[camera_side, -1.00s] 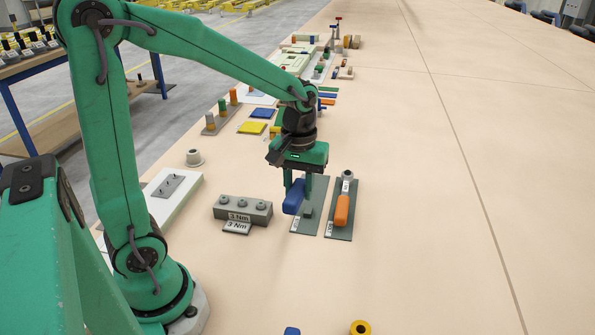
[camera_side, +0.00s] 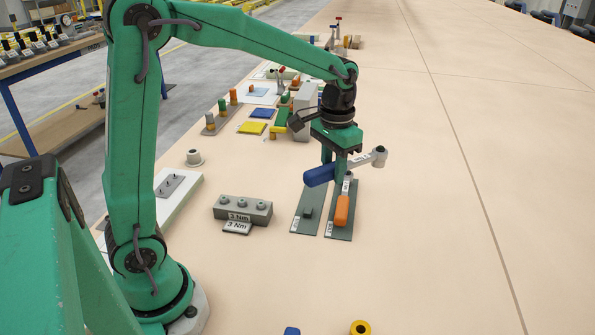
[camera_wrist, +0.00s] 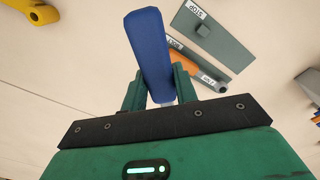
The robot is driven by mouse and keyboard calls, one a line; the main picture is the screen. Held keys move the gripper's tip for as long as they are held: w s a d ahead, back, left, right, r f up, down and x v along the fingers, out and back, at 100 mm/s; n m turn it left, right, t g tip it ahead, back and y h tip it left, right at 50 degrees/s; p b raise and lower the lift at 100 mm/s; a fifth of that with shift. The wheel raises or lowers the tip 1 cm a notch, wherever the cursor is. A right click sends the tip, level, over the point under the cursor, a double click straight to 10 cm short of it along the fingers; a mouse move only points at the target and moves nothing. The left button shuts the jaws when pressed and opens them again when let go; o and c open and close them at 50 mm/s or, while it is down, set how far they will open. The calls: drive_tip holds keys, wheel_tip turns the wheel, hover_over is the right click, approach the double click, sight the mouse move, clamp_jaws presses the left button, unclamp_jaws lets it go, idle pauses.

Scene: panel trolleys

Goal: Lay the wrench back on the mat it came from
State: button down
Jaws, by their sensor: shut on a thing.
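A wrench with a blue handle (camera_side: 319,176) and a grey head (camera_side: 379,156) is held crosswise in my gripper (camera_side: 334,166), raised above the mats. In the wrist view the blue handle (camera_wrist: 150,48) rises from between the green fingers (camera_wrist: 158,88). The left dark mat (camera_side: 304,222) carries only a small upright block (camera_side: 308,212) and a label. The right dark mat (camera_side: 342,233) bears a wrench with an orange handle (camera_side: 342,208). The held wrench and fingers partly hide that wrench's head.
A grey block marked 3 Nm (camera_side: 243,209) stands left of the mats. A white plate (camera_side: 178,195) and a flanged grey cup (camera_side: 194,158) lie farther left. Coloured parts (camera_side: 253,127) crowd the back. The table right of the mats is clear.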

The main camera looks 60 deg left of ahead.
drive_tip(key=f+n, duration=0.1)
drive_tip(key=n, duration=0.1)
drive_tip(key=f+n, duration=0.2)
drive_tip(key=shift+a+f+n, duration=0.2)
drive_tip(key=shift+n, duration=0.1)
drive_tip(key=shift+s+a+f+n, duration=0.1)
drive_tip(key=shift+f+n, duration=0.7)
drive_tip(key=shift+n, duration=0.3)
drive_tip(key=shift+s+a+f+n, duration=0.1)
drive_tip(key=shift+f+n, duration=0.65)
drive_tip(key=shift+n, duration=0.35)
drive_tip(key=w+a+f, duration=0.1)
drive_tip(key=a+f, duration=0.1)
drive_tip(key=a, duration=0.1)
drive_tip(key=w+a+f, duration=0.1)
drive_tip(key=a+f, duration=0.1)
drive_tip(key=a, duration=0.2)
drive_tip(key=w+a+f, duration=0.1)
drive_tip(key=a+f, duration=0.2)
drive_tip(key=a, duration=0.1)
drive_tip(key=shift+w+a, duration=0.1)
drive_tip(key=shift+a, duration=0.05)
drive_tip(key=shift+f, duration=0.1)
drive_tip(key=shift+f, duration=2)
